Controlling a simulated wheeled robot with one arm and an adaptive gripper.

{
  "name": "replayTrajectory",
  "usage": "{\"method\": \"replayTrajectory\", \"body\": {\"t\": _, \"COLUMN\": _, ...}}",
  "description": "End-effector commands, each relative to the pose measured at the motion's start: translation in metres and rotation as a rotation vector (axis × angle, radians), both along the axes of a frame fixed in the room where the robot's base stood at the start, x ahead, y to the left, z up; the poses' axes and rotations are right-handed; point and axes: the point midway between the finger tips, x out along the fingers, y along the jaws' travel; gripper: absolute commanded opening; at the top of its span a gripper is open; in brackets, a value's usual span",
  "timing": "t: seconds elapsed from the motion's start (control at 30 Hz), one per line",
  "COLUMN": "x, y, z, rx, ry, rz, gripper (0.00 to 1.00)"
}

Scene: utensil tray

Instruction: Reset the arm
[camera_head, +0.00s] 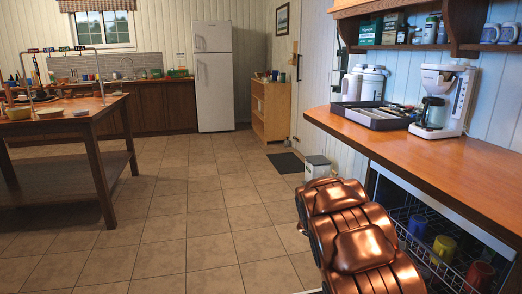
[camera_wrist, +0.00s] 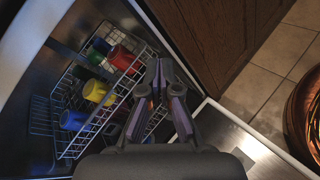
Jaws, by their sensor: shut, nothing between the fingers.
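My gripper (camera_wrist: 163,78) shows in the wrist view, pointing down over an open dishwasher with its fingers shut and nothing between them. It is beside the wire rack (camera_wrist: 68,145), which holds a red mug (camera_wrist: 121,57), a yellow mug (camera_wrist: 97,91), a blue mug (camera_wrist: 73,120) and a green item (camera_wrist: 97,50). The fingers cover part of the rack's right side, so contact cannot be told. In the head view the gripper is not seen. A grey utensil tray (camera_head: 372,124) sits on the wooden counter there.
The dishwasher door (camera_wrist: 240,140) lies open below my gripper, beside a wooden cabinet (camera_wrist: 215,35). In the head view, a coffee maker (camera_head: 437,105) and white canisters stand on the counter (camera_head: 470,170). A table (camera_head: 75,115) stands left; the tiled floor (camera_head: 190,200) between is clear.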

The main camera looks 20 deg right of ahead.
Motion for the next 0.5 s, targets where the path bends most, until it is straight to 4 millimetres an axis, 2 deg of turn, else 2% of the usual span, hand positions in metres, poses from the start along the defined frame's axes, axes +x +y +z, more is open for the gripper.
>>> {"method": "replayTrajectory", "body": {"t": 0.03, "x": -0.007, "y": 0.009, "z": 0.020, "rx": 0.013, "ry": -0.030, "rz": -0.017, "gripper": 0.00}}
{"method": "replayTrajectory", "body": {"t": 0.1, "x": -0.017, "y": 0.021, "z": 0.033, "rx": 0.034, "ry": -0.066, "rz": -0.042, "gripper": 0.00}}
{"method": "replayTrajectory", "body": {"t": 0.5, "x": -0.067, "y": 0.098, "z": 0.098, "rx": 0.175, "ry": -0.284, "rz": -0.177, "gripper": 0.00}}
